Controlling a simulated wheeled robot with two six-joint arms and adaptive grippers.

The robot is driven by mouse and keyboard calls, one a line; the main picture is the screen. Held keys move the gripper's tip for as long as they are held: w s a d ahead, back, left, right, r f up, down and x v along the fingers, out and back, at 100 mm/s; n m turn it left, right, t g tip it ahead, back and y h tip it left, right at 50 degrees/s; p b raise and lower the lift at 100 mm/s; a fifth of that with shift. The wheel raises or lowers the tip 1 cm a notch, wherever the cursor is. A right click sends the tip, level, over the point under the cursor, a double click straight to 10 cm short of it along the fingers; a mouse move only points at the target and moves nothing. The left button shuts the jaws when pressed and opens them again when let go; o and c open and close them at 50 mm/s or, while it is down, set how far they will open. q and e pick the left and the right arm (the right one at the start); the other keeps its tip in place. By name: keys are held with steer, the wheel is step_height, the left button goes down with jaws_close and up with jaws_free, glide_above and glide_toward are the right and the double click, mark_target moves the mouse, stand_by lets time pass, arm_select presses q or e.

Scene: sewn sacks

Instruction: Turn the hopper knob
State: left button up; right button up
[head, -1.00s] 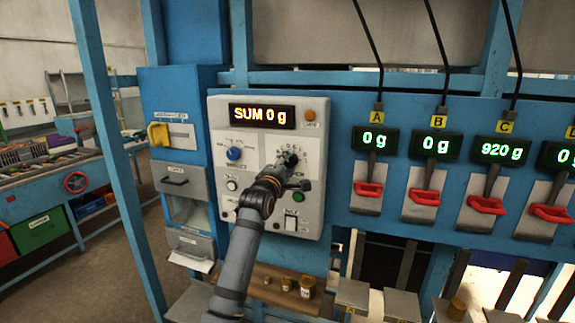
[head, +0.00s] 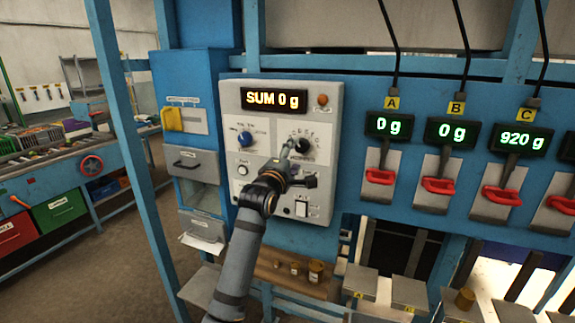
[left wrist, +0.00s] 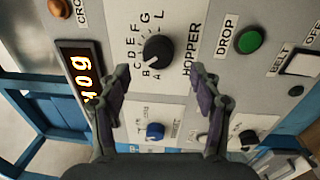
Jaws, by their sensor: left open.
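The black hopper knob (head: 303,146) sits on the grey control panel, inside a ring of letters. The left wrist view shows it (left wrist: 157,49) just beyond my fingertips, its pale mark pointing roughly towards A or B. My left gripper (head: 288,149) is in front of the panel, just left of the knob in the head view. In the left wrist view its two fingers (left wrist: 160,73) are spread wide with nothing between them, and they appear apart from the knob. My right gripper is not in view.
The panel also has a blue knob (head: 245,139), a green DROP button (left wrist: 250,41), a belt switch (head: 302,208) and a display (head: 273,100) reading SUM 0 g. Red-handled levers (head: 380,177) stand to the right. Small jars (head: 316,270) stand on a shelf below.

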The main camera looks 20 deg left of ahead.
arm_select(q)
steer(key=s, duration=0.7)
steer(key=shift+f, duration=0.2)
steer(key=shift+a, duration=0.1)
